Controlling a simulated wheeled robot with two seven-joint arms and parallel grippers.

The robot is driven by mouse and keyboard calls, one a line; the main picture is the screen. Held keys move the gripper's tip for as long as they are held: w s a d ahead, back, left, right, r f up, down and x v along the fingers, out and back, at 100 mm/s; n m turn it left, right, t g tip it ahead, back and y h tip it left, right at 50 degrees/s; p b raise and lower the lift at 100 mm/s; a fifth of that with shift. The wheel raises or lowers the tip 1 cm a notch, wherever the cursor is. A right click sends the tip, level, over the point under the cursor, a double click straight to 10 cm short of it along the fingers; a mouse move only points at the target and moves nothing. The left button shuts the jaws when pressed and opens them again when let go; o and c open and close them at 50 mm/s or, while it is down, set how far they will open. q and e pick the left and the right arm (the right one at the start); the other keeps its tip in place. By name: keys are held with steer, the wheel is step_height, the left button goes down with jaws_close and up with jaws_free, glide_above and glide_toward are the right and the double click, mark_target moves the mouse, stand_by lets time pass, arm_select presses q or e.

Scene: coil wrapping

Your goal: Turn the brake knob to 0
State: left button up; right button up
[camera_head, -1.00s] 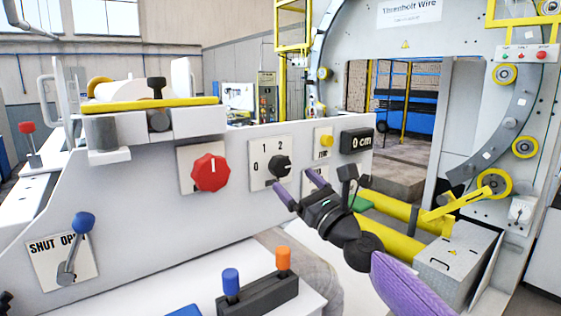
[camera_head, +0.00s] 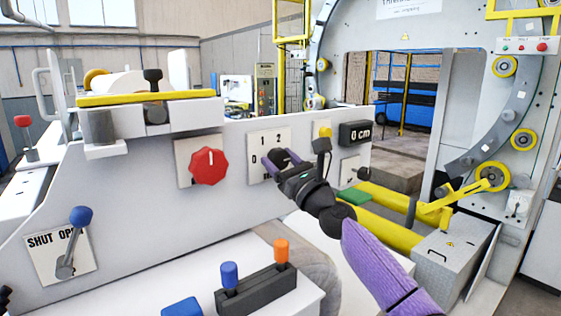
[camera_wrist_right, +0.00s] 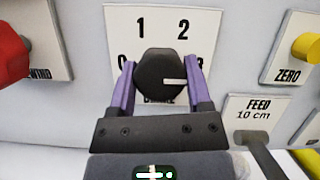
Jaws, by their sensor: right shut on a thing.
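The black brake knob (camera_wrist_right: 159,76) sits on a white plate marked 0, 1 and 2 (camera_wrist_right: 114,25) on the machine's front panel. In the right wrist view its white pointer line points right, below the 2. My right gripper (camera_wrist_right: 158,85) is shut on the knob, one purple finger on each side. In the head view the gripper (camera_head: 279,160) covers most of the knob, and the plate (camera_head: 258,143) shows around it. The plate's lower lettering is partly hidden by the gripper. My left gripper is not in view.
A red knob (camera_head: 208,166) is left of the plate. A yellow ZERO button (camera_wrist_right: 306,46) and a FEED lever (camera_wrist_right: 262,155) are on the right. A blue-handled SHUT/OPEN lever (camera_head: 78,225) is lower left. Blue and orange levers (camera_head: 282,253) stand in front.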

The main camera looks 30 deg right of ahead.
steer(key=shift+c, duration=1.3)
